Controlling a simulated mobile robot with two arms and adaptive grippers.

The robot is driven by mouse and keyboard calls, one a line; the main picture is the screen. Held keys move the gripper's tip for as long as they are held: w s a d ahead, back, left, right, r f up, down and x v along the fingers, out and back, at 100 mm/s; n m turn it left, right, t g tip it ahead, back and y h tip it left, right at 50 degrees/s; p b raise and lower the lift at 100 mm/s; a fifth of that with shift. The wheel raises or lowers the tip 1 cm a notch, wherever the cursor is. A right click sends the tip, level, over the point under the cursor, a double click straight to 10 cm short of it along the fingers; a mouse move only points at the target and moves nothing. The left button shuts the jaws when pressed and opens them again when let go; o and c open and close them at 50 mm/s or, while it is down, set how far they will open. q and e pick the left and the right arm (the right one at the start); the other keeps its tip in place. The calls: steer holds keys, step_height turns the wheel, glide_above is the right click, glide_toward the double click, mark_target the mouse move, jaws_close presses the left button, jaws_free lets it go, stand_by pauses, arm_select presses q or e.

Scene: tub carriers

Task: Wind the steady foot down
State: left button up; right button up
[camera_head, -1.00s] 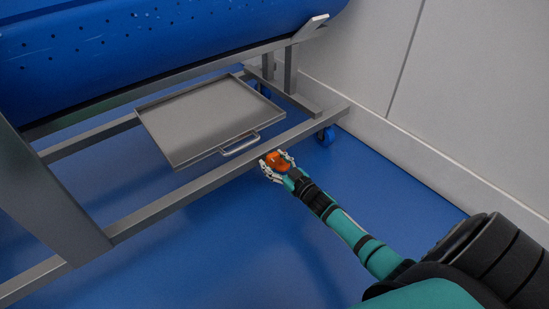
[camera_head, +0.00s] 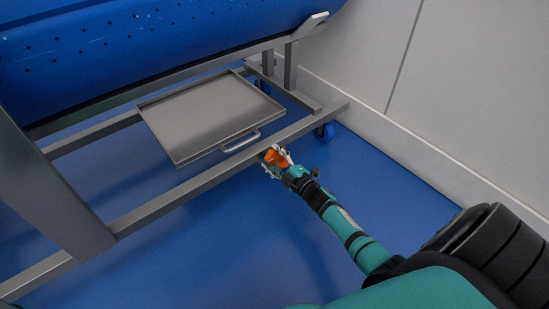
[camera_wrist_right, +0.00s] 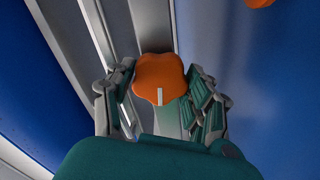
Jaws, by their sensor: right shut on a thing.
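The steady foot's orange knob (camera_head: 275,157) sits at the side of the carrier's lower frame rail, below the tray handle. It has a lobed shape and a pale mark on its face. My right gripper (camera_head: 277,164) is shut on it. In the right wrist view the knob (camera_wrist_right: 160,80) lies between the two fingers of my right gripper (camera_wrist_right: 163,103). The foot under the knob is hidden, so its height above the floor cannot be told. My left gripper is not in view.
The grey frame rail (camera_head: 180,203) runs beside the gripper. A metal tray (camera_head: 165,150) with a handle (camera_head: 241,141) lies above it. The blue tub (camera_head: 150,45) is overhead. Another orange piece (camera_wrist_right: 259,2) shows in the wrist view.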

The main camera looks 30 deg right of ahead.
steer(key=shift+n, duration=1.6)
steer(key=o, duration=1.2)
steer(key=shift+s, duration=0.15)
steer(key=s, duration=0.8)
steer(key=s+d, duration=0.1)
steer(key=s, duration=0.2)
steer(key=shift+s, duration=0.4)
